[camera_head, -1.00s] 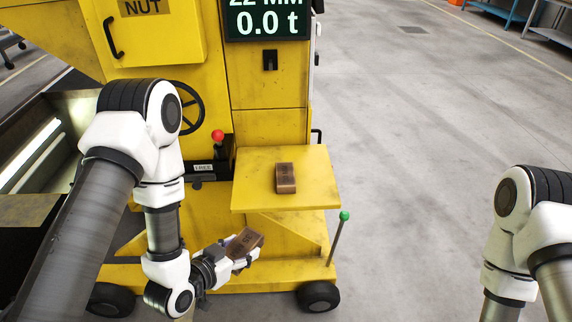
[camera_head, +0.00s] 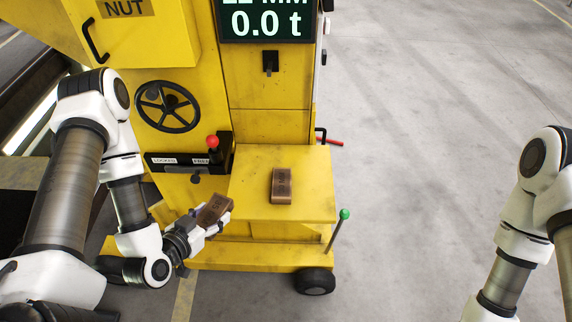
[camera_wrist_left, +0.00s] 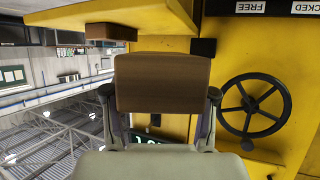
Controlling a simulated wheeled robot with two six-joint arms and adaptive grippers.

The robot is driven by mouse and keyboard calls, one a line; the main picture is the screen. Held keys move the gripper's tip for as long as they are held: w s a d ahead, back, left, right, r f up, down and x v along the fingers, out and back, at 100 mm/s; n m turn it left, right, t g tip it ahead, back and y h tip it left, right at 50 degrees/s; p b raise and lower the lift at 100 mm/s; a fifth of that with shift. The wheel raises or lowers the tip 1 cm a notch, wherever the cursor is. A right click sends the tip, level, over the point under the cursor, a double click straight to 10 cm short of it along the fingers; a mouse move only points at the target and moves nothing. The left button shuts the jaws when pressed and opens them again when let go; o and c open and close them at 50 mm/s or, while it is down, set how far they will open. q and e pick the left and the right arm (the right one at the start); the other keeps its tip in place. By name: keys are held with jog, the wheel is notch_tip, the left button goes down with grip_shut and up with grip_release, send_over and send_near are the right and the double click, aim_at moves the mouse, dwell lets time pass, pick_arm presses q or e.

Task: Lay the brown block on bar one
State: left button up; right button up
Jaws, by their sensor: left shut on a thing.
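My left gripper (camera_head: 214,222) is shut on a brown block (camera_head: 215,209), held in the air to the left of and in front of the yellow shelf. The held block also shows in the left wrist view (camera_wrist_left: 162,82), between the two fingers. A second brown block (camera_head: 282,186) lies on the yellow shelf (camera_head: 318,200); its edge shows in the left wrist view (camera_wrist_left: 111,31). My right arm shows at the right edge of the head view, but its gripper is out of view. I cannot make out bar one in these frames.
The yellow machine has a black handwheel (camera_head: 167,107), a red-knobbed lever (camera_head: 213,143) and a display (camera_head: 266,22) reading 0.0 t. A green-knobbed lever (camera_head: 344,214) stands at the shelf's front right. The floor to the right is clear.

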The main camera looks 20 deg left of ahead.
pick_arm(q)
jog(key=b, duration=0.9)
send_near(250, 189)
jog(key=shift+w+a+r, duration=0.25)
jog(key=shift+w+r, duration=0.65)
jog(key=w+b, duration=0.1)
jog(key=b, duration=0.3)
jog(key=w+b, duration=0.1)
jog(key=b, duration=0.1)
jog(key=shift+w+d+f, duration=0.25)
jog(key=shift+w, duration=0.05)
jog(key=shift+w+d+r+b, duration=0.1)
jog(key=shift+w+b, duration=0.75)
jog(key=shift+w, duration=0.1)
jog(key=shift+w+d+r+p, duration=0.2)
jog(key=shift+w+r+p, duration=0.35)
jog(key=shift+w+p, duration=0.15)
jog(key=shift+w+d+f, duration=0.3)
jog(key=shift+w+f, duration=0.45)
jog(key=shift+w, duration=0.05)
jog(key=f, duration=0.2)
jog(key=shift+a+f, duration=0.2)
jog(key=shift+f, duration=0.1)
jog(key=shift+d, duration=0.1)
